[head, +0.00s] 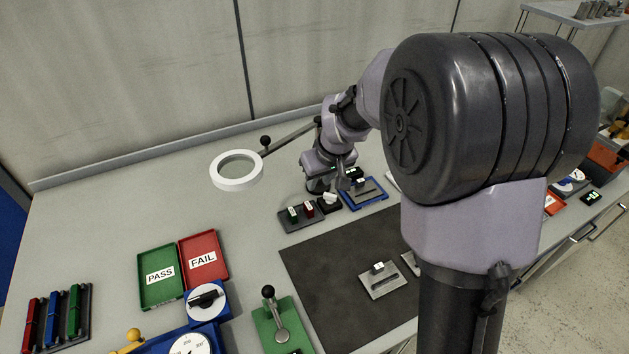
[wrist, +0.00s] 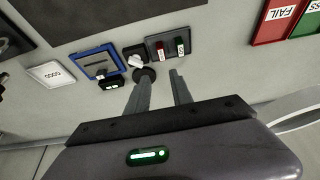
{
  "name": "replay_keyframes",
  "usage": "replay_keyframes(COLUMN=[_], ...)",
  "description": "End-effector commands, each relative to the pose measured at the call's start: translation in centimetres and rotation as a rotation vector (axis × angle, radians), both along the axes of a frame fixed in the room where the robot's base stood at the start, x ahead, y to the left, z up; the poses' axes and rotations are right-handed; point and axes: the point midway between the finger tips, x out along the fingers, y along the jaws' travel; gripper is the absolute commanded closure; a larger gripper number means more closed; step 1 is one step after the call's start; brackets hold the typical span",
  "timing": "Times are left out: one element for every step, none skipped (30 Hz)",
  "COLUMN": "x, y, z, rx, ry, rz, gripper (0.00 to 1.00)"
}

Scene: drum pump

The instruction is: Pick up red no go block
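The red no go block (head: 308,210) stands in a small dark grey holder (head: 318,222) beside a green block (head: 292,214). In the wrist view the red block (wrist: 160,50) is to the left of the green block (wrist: 181,46), in the same holder (wrist: 169,35). My gripper (wrist: 160,74) is open, with nothing between its fingers. In the wrist view its fingertips appear below the holder, apart from both blocks. In the head view my gripper is above the back of the bench, close to the holder, and its fingertips are hard to make out.
A black knob-like part (wrist: 134,57) and a blue-framed tray (wrist: 96,62) sit left of the holder in the wrist view. A ring magnifier (head: 237,170) stands out over the bench. Green PASS (head: 158,296) and red FAIL (head: 205,277) trays lie in front.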

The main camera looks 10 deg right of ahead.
Motion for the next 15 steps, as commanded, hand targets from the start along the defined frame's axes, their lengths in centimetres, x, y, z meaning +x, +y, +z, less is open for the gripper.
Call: replay_keyframes(x=[0.4, 0.7, 1.1, 1.4, 1.8, 2.3, 2.6, 2.9, 3.3, 3.5, 3.6, 3.8, 4.0, 4.0, 4.1], y=[0.1, 0.2, 0.3, 0.4, 0.5, 0.6, 0.6, 0.7, 0.8, 0.8, 0.8, 0.9, 0.9, 0.9, 0.9], z=[-1.6, -2.6, -3.8, -4.7, -5.6, -6.7, -7.5, -8.2, -8.9, -9.4, -9.9, -10.2, -10.4, -10.6, -10.8], rx=[0.000, 0.001, 0.001, 0.001, 0.001, 0.001, 0.001, 0.001, 0.001, 0.002, 0.002, 0.002, 0.003, 0.002, 0.002], ry=[0.004, 0.004, 0.005, 0.005, 0.005, 0.004, 0.005, 0.004, 0.003, 0.003, 0.005, 0.004, 0.003, 0.002, 0.002], rz=[0.000, 0.001, 0.001, 0.000, 0.000, 0.000, 0.000, 0.000, -0.001, -0.001, -0.002, -0.002, -0.002, -0.002, -0.002], gripper=[0.73, 0.73, 0.73, 0.73, 0.73, 0.73, 0.73, 0.73, 0.73, 0.73, 0.73, 0.73, 0.73, 0.73, 0.73])
